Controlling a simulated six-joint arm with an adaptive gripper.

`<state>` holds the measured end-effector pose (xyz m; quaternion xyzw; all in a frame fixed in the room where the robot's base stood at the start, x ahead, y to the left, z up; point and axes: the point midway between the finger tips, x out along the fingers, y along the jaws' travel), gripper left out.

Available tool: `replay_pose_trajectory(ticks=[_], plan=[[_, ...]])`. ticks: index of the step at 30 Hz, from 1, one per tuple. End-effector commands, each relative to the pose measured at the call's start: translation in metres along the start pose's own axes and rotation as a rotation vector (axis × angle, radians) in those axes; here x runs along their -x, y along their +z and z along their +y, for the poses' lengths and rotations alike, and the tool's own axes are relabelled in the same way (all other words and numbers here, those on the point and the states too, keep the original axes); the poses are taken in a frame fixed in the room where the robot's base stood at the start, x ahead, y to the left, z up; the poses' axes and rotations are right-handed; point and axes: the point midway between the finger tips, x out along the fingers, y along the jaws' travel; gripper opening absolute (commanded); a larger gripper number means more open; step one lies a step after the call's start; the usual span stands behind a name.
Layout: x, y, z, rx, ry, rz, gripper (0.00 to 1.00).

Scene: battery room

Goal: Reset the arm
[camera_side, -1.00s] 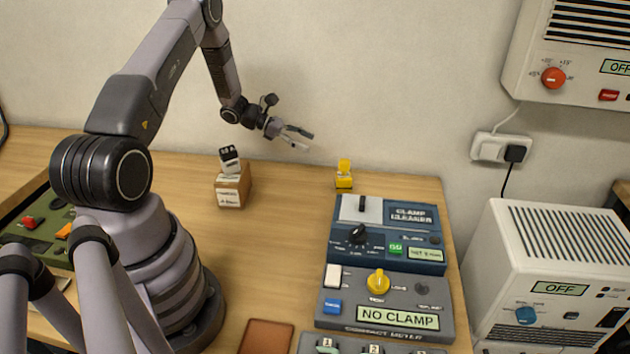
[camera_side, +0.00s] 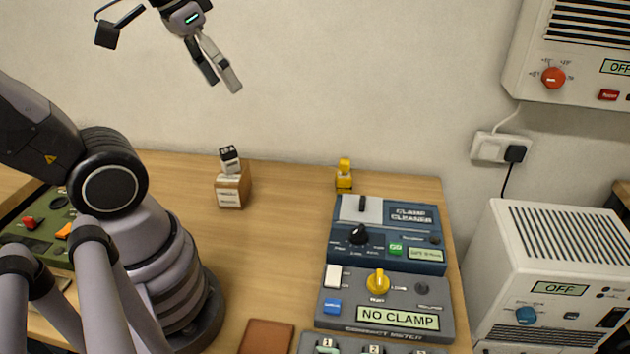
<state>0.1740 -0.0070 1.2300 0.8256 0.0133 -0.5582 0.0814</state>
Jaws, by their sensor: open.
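My gripper (camera_side: 222,82) is high in the upper left of the side view, in front of the wall and well above the table. Its two fingers point down and slightly right, with a gap between them and nothing held. My arm's upper links run out of the picture at the left and top, so part of the arm is hidden.
On the wooden table (camera_side: 282,225) stand a cardboard box (camera_side: 231,192) with a dark-topped item, a yellow clamp (camera_side: 344,176), a blue clamp cleaner (camera_side: 387,238), and a grey contact meter (camera_side: 385,302) reading "NO CLAMP". A green panel (camera_side: 42,236) lies left. White units (camera_side: 556,248) stand right.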

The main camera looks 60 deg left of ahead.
Motion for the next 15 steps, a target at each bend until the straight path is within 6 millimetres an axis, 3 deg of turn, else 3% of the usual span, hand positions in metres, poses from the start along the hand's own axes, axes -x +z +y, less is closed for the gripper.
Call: replay_pose_trajectory(ticks=[6,15], plan=[[0.012,0.017,-0.009,-0.151,-0.058,0.107,0.57],[0.012,0.018,-0.009,-0.156,-0.062,0.11,0.57]])
